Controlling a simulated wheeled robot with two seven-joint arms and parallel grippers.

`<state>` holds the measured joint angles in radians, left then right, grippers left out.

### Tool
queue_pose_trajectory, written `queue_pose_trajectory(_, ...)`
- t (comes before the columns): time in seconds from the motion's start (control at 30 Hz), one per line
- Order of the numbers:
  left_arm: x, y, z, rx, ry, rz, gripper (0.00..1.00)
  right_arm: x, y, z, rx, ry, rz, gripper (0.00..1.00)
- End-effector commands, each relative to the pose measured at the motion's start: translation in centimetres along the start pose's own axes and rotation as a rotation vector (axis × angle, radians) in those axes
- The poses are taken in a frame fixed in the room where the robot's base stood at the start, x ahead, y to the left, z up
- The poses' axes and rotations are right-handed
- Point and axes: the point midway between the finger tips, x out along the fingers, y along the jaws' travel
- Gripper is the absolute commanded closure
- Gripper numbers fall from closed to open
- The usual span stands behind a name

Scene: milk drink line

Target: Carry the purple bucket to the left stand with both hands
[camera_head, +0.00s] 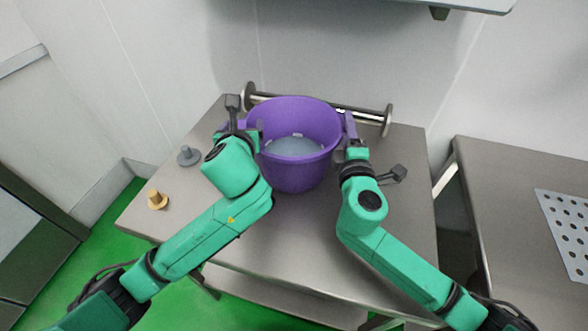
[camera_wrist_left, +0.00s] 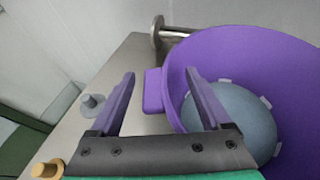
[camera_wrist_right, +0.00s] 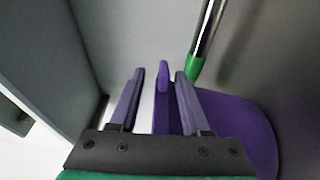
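The purple bucket (camera_head: 293,172) is upright over the left steel stand (camera_head: 265,225), near its back; whether its base touches the top is hard to tell. A rounded grey-blue mass (camera_head: 293,146) shows inside. My left gripper (camera_head: 246,132) is at the bucket's left side. In the left wrist view its fingers (camera_wrist_left: 160,75) are apart, with the bucket's side tab (camera_wrist_left: 153,92) between them and the right finger overlapping the bucket's inside. My right gripper (camera_head: 352,146) is at the right side. In the right wrist view its fingers (camera_wrist_right: 159,73) are apart on either side of a purple tab (camera_wrist_right: 163,85).
A metal roller rail (camera_head: 372,115) with round end discs runs behind the bucket. A second steel table (camera_head: 500,205) with a perforated plate (camera_head: 566,225) is at right, across a gap. Walls close the back.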

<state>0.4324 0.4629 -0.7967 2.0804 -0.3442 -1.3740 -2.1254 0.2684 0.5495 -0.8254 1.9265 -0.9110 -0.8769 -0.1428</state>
Motion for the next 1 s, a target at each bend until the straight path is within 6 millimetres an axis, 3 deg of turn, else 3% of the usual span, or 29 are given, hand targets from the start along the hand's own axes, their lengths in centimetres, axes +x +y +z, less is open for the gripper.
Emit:
queue_pose_trajectory(0.17,-0.3,-0.2,0.0,0.000,0.000,-0.005,0.19,0.0,0.0,-0.1,0.001,0.003,0.000,0.53)
queue_pose_trajectory(0.27,-1.5,-0.2,0.0,0.000,-0.001,-0.007,0.19,0.0,0.0,-0.1,0.002,0.004,0.000,0.53)
queue_pose_trajectory(0.53,-8.6,-0.2,0.0,-0.001,-0.002,-0.008,0.19,0.0,0.0,-0.2,0.002,0.005,-0.001,0.53)
queue_pose_trajectory(0.7,-11.6,-0.1,0.0,0.000,-0.002,-0.005,0.19,0.0,0.0,-0.2,0.002,0.005,-0.001,0.53)
queue_pose_trajectory(0.87,-12.2,0.0,0.0,0.000,-0.001,-0.002,0.19,-1.0,-0.1,-0.2,0.002,0.006,-0.003,0.53)
queue_pose_trajectory(1.0,-12.2,0.0,0.0,0.000,-0.001,-0.001,0.19,-4.2,-0.2,-0.2,0.003,0.007,-0.006,0.53)
